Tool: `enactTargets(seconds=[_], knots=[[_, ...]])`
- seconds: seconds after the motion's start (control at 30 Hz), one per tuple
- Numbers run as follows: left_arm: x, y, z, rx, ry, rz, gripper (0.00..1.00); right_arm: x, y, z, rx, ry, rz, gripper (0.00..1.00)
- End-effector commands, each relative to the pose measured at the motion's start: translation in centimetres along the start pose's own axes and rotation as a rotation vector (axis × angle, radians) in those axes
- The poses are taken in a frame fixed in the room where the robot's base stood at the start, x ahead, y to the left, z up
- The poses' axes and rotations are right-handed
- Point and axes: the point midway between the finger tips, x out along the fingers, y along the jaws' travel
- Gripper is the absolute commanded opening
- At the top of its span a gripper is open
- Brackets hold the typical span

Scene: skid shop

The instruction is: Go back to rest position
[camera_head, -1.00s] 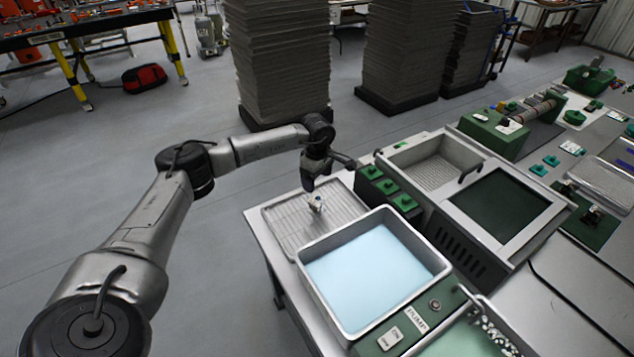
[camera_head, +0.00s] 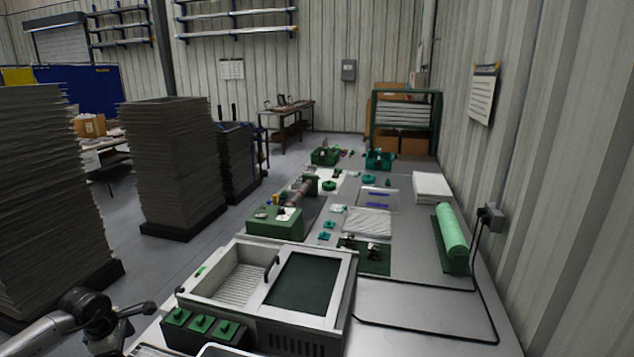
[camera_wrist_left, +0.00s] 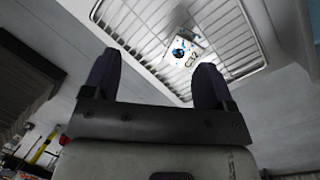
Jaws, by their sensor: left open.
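My left gripper (camera_wrist_left: 156,70) is open in the left wrist view, with two dark fingers apart and nothing between them. Past the fingertips lies a wire drain rack (camera_wrist_left: 232,38) in a pale tray. A small white and blue piece (camera_wrist_left: 183,52) sits on the rack, apart from the fingers. In the head view only part of my left arm shows at the lower left, and its fingers are not clear there. My right arm is in neither view.
A bench runs away along the right wall. It holds a unit with a basin (camera_head: 225,276) and dark panel (camera_head: 303,281), a green button box (camera_head: 203,328), a green roll (camera_head: 451,232) and several small parts. Tall dark stacks (camera_head: 172,165) stand on the floor at left.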

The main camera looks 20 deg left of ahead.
Motion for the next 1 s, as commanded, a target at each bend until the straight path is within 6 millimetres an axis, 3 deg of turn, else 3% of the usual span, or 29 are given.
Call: enactTargets(seconds=[0.13,0.27,0.37,0.53,0.7,0.8,0.9,1.0], knots=[[-0.9,3.2,4.4,-0.191,-0.286,0.179,0.79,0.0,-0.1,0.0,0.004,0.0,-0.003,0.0],[-3.6,5.1,9.2,-0.358,-0.596,0.282,0.79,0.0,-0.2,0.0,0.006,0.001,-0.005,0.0],[-6.9,6.1,12.7,-0.493,-0.854,0.327,0.79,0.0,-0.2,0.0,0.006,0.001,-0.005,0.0],[-14.9,7.1,17.1,-0.745,-1.321,0.346,0.79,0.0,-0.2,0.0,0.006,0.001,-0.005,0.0],[-23.5,6.7,19.8,-1.034,-1.798,0.251,0.79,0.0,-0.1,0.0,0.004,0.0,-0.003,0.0],[-27.5,5.7,20.6,-1.237,-2.052,0.129,0.79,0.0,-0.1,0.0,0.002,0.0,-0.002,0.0],[-29.2,4.0,21.1,-1.49,-2.24,-0.034,0.79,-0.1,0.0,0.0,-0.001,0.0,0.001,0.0],[-28.4,1.6,21.5,-1.813,-2.331,-0.224,0.79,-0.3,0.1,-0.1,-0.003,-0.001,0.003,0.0]])
